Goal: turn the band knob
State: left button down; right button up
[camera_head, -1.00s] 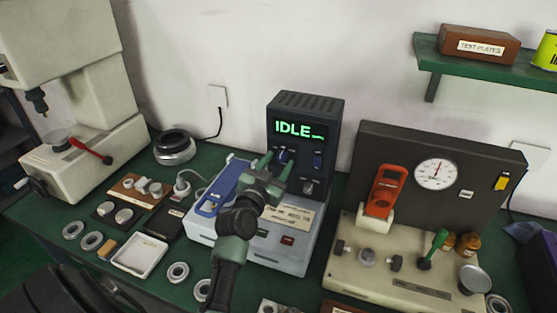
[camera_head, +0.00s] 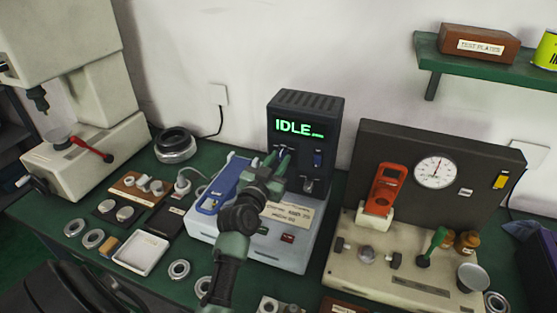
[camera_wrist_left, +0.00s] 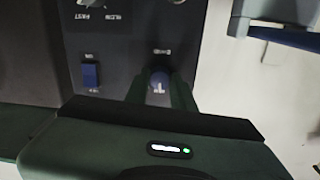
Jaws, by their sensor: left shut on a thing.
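The fingers largely hide the knob there. My right gripper is in neither view.
A blue switch (camera_head: 318,159) sits right of the knob in the head view. Below my gripper is a pale base unit (camera_head: 275,254) with a blue-handled part (camera_head: 223,187). A gauge panel (camera_head: 435,171) stands to the right. Rings and trays crowd the bench at left.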

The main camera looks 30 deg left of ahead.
pick_arm(q)
jog(key=n+p, duration=0.1)
jog(key=n, duration=0.4)
jog(key=shift+n+p, duration=0.7)
jog(key=shift+n, duration=1.2)
jog(key=c, duration=1.2)
grip_release()
jog(key=shift+s, duration=0.1)
